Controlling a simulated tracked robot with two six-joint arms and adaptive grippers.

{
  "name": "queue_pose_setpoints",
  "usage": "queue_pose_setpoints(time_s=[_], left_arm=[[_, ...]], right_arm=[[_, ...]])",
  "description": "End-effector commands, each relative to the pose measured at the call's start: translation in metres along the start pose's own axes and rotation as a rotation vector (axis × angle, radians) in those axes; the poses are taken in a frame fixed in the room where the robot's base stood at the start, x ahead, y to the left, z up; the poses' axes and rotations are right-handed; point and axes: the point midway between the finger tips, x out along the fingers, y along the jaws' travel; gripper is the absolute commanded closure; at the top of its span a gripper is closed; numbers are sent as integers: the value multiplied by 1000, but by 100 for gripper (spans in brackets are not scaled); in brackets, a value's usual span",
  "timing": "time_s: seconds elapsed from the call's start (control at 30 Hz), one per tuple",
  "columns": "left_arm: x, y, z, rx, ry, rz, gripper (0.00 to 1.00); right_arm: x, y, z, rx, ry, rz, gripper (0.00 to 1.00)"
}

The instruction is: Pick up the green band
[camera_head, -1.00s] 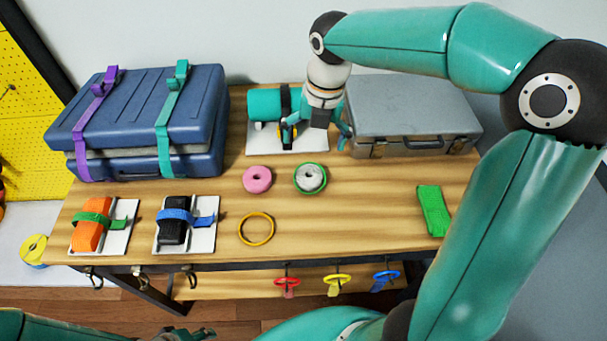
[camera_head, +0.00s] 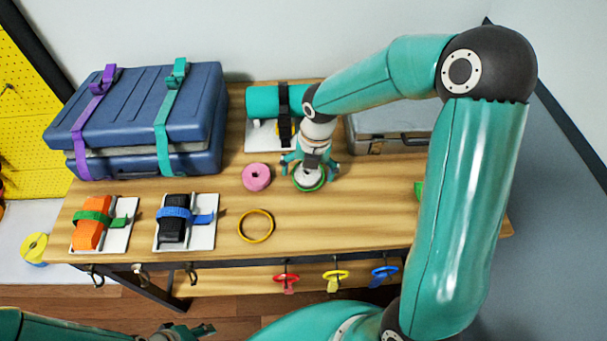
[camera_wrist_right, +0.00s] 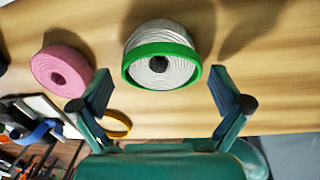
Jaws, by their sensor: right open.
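A green band (camera_head: 309,188) lies as a ring around a pale grey-white roll on the wooden table. In the right wrist view the green band (camera_wrist_right: 163,48) circles the white roll (camera_wrist_right: 170,35), which has a dark hole in its middle. My right gripper (camera_head: 311,170) is over this roll and partly hides it in the head view. Its two fingers (camera_wrist_right: 161,80) are spread and empty, one toward each side of the roll. I cannot tell whether they touch it. My left gripper (camera_head: 190,331) is low at the bottom edge, far from the band, its jaws unclear.
A pink roll (camera_head: 257,177) lies just left of the band, and a yellow ring (camera_head: 255,226) lies in front. A teal cylinder (camera_head: 268,99) and a grey case (camera_head: 372,122) stand behind. A green folded piece (camera_head: 418,190) is mostly hidden by my right arm.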

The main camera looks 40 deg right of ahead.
Motion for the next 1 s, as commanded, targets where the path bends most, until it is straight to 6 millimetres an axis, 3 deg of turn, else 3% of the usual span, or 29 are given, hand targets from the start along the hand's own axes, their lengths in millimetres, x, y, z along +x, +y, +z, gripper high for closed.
queue_pose_setpoints(time_s=[0.23,0.4,0.43,1.0], left_arm=[[0,0,0,0,0,0,60],[0,0,0,0,0,0,60],[0,0,0,0,0,0,60],[0,0,0,0,0,0,60]], right_arm=[[2,0,0,1,0,0,0],[2,0,0,1,0,0,27],[2,0,0,1,-1,0,29],[-9,1,1,0,-4,2,32]])
